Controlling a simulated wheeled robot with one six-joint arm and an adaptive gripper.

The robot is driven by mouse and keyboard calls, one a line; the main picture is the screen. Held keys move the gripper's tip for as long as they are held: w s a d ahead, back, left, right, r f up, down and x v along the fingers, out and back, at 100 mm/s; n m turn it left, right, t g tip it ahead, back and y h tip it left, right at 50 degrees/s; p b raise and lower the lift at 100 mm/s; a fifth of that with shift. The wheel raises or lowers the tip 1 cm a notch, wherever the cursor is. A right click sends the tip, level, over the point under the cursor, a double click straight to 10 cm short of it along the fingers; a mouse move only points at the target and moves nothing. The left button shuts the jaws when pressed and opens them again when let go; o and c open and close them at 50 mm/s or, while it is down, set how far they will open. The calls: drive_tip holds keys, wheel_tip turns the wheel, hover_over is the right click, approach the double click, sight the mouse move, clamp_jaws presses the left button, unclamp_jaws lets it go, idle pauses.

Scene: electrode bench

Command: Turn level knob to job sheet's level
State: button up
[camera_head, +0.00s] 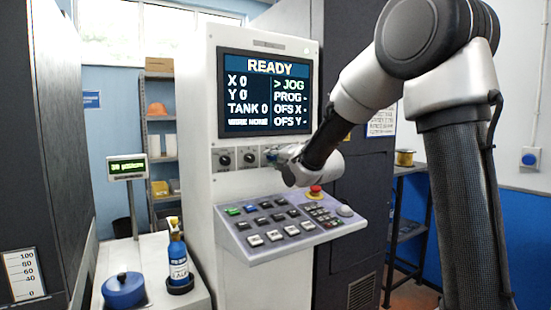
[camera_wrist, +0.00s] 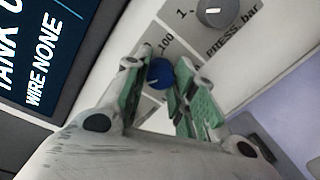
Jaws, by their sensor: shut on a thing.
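A blue knob (camera_wrist: 158,73) sits on a light label plate on the machine's front, with "100" printed beside it in the wrist view. A pale pointer mark shows on its face. My gripper (camera_head: 273,154) is at the right end of the knob row below the screen (camera_head: 264,93). Its green-padded fingers are closed around the blue knob, one on each side. The rest of the knob's scale is partly hidden by the fingers. A printed sheet (camera_head: 382,122) hangs at the right; its text is too small to read.
A grey knob marked "PRESS bar" (camera_wrist: 211,12) is close by. Below my gripper slopes a key panel (camera_head: 290,222) with a red button (camera_head: 315,191). A bench with a blue bottle (camera_head: 178,262) and blue lidded pot (camera_head: 123,290) stands at the left.

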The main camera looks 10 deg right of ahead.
drive_tip(key=shift+n, duration=0.5)
drive_tip(key=o, duration=1.1)
drive_tip(key=shift+c, duration=0.2)
drive_tip(key=v, duration=1.2)
drive_tip(key=shift+f, duration=0.15)
